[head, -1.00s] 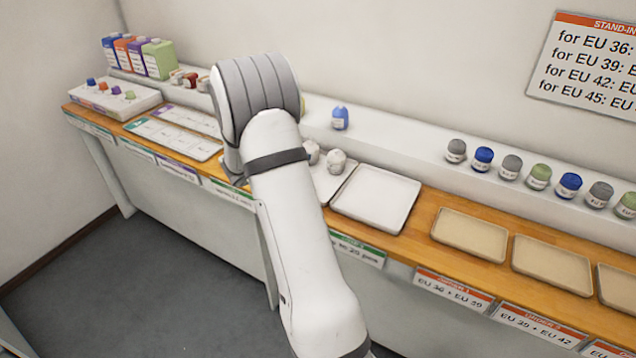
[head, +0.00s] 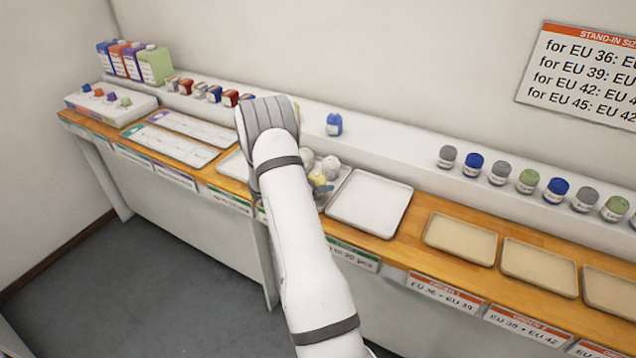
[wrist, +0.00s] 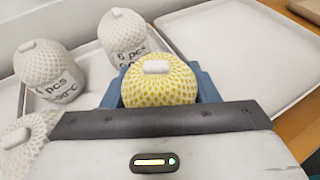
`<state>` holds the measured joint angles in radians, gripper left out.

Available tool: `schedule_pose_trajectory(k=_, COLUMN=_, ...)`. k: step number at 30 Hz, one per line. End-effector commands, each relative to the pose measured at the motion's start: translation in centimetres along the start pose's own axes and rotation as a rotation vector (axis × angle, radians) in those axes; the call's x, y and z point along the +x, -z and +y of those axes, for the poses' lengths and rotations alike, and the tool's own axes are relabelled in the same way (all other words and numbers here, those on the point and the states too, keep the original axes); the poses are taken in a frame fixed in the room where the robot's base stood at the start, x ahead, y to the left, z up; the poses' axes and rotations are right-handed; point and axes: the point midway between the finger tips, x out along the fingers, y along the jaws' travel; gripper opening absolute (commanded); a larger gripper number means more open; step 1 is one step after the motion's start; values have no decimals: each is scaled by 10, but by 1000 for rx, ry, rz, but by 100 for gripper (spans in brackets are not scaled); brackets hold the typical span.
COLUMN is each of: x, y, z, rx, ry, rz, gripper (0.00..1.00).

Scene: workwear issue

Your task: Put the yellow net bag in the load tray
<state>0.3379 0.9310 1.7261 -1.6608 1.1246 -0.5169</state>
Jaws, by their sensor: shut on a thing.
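The yellow net bag (wrist: 158,84) has a white tab on top and sits between the blue fingers of my gripper (wrist: 160,92) in the wrist view. My gripper is shut on it. In the head view the yellow bag (head: 317,179) shows only partly beside my arm, near white net bags (head: 330,165). I cannot tell whether it touches the tray under it. An empty white tray (head: 370,203) lies just to the right; it also shows in the wrist view (wrist: 225,45). I cannot read which tray is named the load tray.
Several white net bags with printed piece counts (wrist: 122,38) stand left of and behind the yellow one, close to my gripper. Beige trays (head: 460,238) lie further right. Jars (head: 500,172) and a small blue item (head: 334,124) stand on the back ledge.

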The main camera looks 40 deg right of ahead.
Motion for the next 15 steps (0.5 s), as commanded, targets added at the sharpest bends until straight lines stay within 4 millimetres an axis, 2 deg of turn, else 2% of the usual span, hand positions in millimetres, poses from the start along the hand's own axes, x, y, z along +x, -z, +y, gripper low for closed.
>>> schedule_pose_trajectory(k=13, x=2, y=8, z=0, rx=0, ry=-2, rz=-1, gripper=31)
schedule_pose_trajectory(k=14, x=2, y=6, z=0, rx=0, ry=-2, rz=0, gripper=56)
schedule_pose_trajectory(k=15, x=1, y=6, z=0, rx=0, ry=-2, rz=0, gripper=60)
